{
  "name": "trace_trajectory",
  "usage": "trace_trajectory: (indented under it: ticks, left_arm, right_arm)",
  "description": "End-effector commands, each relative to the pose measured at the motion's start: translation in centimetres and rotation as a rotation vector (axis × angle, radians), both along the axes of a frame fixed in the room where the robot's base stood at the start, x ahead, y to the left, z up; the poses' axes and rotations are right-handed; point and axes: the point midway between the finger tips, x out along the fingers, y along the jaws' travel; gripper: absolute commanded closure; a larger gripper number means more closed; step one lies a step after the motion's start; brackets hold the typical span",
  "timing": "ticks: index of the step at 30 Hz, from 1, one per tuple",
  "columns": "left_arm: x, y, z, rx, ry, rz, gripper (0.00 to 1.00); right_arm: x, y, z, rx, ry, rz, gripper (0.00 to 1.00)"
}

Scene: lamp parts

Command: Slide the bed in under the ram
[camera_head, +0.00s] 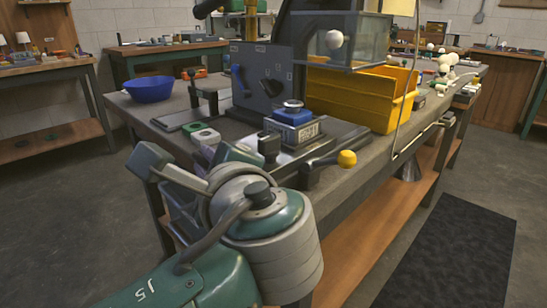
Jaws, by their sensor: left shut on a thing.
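The press stands on the bench, with an upright grey panel (262,82) and a clear guard (345,40) at its right. The bed (294,128) is a low block with a blue top and a round metal disc, on dark rails in front of the panel. A black knob (269,146) stands at its near left. My left gripper (232,157) is at the near edge of the press, beside this knob. It is shut on what seems to be the bed's handle; my wrist hides most of the grip. The ram cannot be made out clearly. My right gripper is not in view.
A yellow bin (355,96) stands close behind the bed at the right. A lever with a yellow ball (347,158) juts out at the front. A blue bowl (149,88) and a small green-topped block (206,137) are at the left. A dark mat (455,250) lies on the floor.

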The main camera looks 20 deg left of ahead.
Motion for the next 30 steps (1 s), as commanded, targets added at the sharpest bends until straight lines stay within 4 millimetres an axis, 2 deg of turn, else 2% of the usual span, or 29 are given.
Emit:
trace_trajectory:
  ticks: [10, 11, 18, 26, 30]
  left_arm:
    - [0.3, -0.1, -0.2, -0.004, 0.008, 0.002, 1.0]
    - [0.3, -0.1, -0.2, -0.004, 0.008, 0.002, 0.79]
    - [0.4, -0.2, -0.1, -0.002, 0.005, 0.001, 0.54]
    - [0.3, -0.3, 0.0, -0.001, 0.002, -0.001, 0.54]
    - [-0.7, -1.5, 0.4, -0.003, 0.005, -0.003, 0.54]
  right_arm:
    - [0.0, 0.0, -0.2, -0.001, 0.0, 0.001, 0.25]
    - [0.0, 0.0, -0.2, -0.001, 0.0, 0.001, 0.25]
    - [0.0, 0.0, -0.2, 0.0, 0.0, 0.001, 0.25]
    - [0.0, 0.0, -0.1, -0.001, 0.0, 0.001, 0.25]
    - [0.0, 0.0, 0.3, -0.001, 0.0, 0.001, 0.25]
